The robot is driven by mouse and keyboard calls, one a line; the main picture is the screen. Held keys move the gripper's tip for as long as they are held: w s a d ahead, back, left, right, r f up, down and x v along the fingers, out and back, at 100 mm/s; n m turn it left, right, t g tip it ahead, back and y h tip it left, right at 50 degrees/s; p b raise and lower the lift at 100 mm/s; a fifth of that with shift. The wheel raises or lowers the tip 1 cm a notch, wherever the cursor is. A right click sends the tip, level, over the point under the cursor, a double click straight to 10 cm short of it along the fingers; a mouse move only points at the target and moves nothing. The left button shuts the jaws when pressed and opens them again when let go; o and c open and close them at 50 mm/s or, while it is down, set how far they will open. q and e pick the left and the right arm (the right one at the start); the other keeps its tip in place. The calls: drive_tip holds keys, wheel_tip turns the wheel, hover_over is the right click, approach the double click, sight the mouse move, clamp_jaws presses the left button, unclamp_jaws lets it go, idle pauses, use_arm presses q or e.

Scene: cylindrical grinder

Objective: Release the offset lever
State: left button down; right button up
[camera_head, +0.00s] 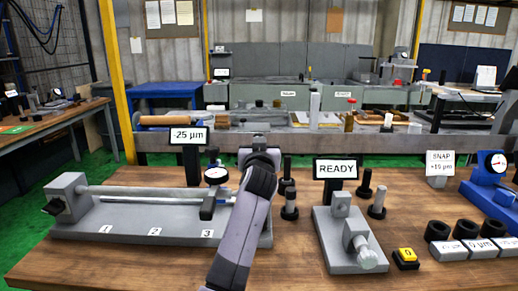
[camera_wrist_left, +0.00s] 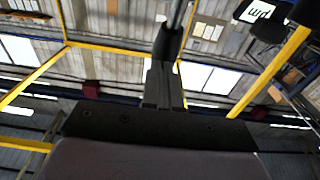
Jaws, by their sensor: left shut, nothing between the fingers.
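A grey bench fixture (camera_head: 120,222) numbered 1, 2 and 3 holds a long bar (camera_head: 140,191) and a dial gauge (camera_head: 216,175). My left arm covers its right end. My left gripper (camera_head: 258,146) is at that end, to the right of the gauge. In the left wrist view its fingers (camera_wrist_left: 163,88) are closed together and empty. A dark grip on a metal rod (camera_wrist_left: 168,42), possibly the offset lever, lies just beyond the fingertips; I cannot tell whether they touch. The lever is not clear in the head view. My right gripper is not in view.
A display (camera_head: 190,135) reading -25 µm stands behind the fixture. Right of my arm are a READY sign (camera_head: 337,169), a second grey fixture (camera_head: 340,245), dark posts (camera_head: 289,205), a yellow button (camera_head: 406,255) and black rings (camera_head: 437,231). Bare wood shows at the front left.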

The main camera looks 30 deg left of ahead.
use_arm(q)
drive_tip(key=shift+w+a, duration=0.2)
drive_tip(key=shift+w, duration=0.15)
drive_tip(key=shift+w+r+b, duration=0.1)
drive_tip(key=shift+r+b, duration=0.05)
drive_tip(key=shift+b, duration=0.15)
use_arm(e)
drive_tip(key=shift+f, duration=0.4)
use_arm(q)
drive_tip(key=shift+a, duration=0.2)
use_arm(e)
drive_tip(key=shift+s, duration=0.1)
use_arm(q)
drive_tip(key=shift+r, duration=0.1)
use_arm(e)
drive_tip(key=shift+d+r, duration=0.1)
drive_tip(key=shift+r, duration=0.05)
